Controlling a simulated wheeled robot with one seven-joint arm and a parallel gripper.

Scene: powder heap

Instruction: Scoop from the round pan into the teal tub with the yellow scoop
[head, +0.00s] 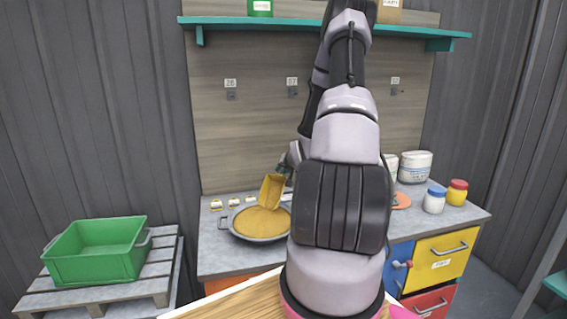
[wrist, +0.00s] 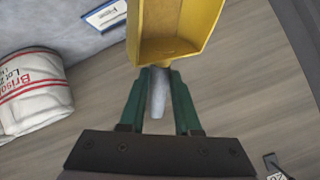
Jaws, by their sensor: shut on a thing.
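The yellow scoop (head: 271,191) is tilted over the round pan (head: 231,228), at the back part of the pan's powder (head: 262,222). I cannot tell whether the scoop touches the powder. In the head view my gripper (head: 285,169) is partly hidden by my arm. In the wrist view my gripper (wrist: 158,90) is shut on the grey handle of the yellow scoop (wrist: 170,30). The inside of the scoop that shows there looks bare. The powder is a broad tan-orange heap filling the pan. I do not see the teal tub; my arm hides part of the worktop.
A green crate (head: 96,262) stands on a pallet at the left. White sacks or tubs (head: 415,166), a blue-lidded jar (head: 434,200) and a yellow jar with a red lid (head: 457,192) stand at the right. A teal shelf (head: 290,22) runs above the worktop (head: 225,262).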

